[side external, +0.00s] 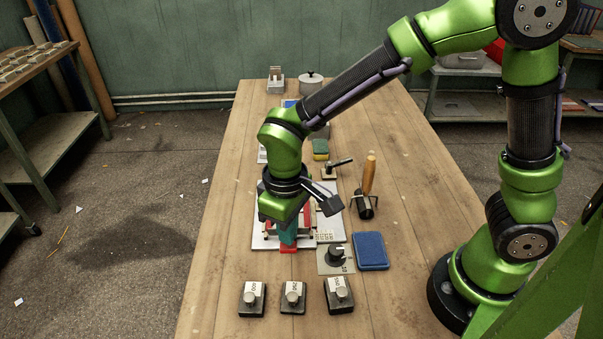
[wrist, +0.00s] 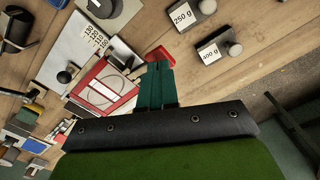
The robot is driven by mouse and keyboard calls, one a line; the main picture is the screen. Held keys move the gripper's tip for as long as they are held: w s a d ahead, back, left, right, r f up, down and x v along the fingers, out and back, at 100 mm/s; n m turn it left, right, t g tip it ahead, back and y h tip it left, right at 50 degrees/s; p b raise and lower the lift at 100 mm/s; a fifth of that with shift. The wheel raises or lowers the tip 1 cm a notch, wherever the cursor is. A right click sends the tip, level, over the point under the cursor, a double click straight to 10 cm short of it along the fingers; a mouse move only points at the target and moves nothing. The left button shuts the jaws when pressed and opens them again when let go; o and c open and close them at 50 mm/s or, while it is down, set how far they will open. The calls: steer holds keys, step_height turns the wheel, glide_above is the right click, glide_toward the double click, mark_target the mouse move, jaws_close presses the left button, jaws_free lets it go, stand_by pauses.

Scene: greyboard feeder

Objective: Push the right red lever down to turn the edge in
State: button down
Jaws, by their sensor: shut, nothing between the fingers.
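The feeder is a light grey plate (side external: 262,241) with a red frame, partly hidden under my arm; the frame (wrist: 82,79) shows around a pale sheet (wrist: 104,88) in the wrist view. A red lever end (side external: 288,250) shows just below my fingertips in the side view, and red also shows beside the fingertips (wrist: 161,55) in the wrist view. My gripper (side external: 288,243) points down with its teal fingers together and empty. In the wrist view the fingertips (wrist: 158,67) are right at the red lever. Contact is hard to tell. I cannot make out a second lever.
Several labelled weights stand at the front, including the 250 g weight (wrist: 184,14) and the 400 g weight (wrist: 215,48). A black knob (side external: 337,252), a blue pad (side external: 370,251) and a wooden-handled tool (side external: 368,185) lie right of the feeder. Bare table lies to the left.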

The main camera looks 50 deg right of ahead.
mark_target(289, 247)
steer(key=shift+f, duration=2.5)
steer(key=shift+r, duration=5.05)
steer(key=s+d+r+m+t+y, duration=0.1)
steer(key=s+d+r+m+t, duration=0.2)
steer(key=d+r, duration=0.2)
steer(key=s+d+r+m+t+y, duration=0.1)
steer(key=s+d+r+m+t, duration=0.3)
steer(key=d, duration=0.5)
steer(key=shift+s+d+r, duration=0.15)
steer(key=shift+d+r, duration=0.2)
steer(key=shift+r, duration=0.25)
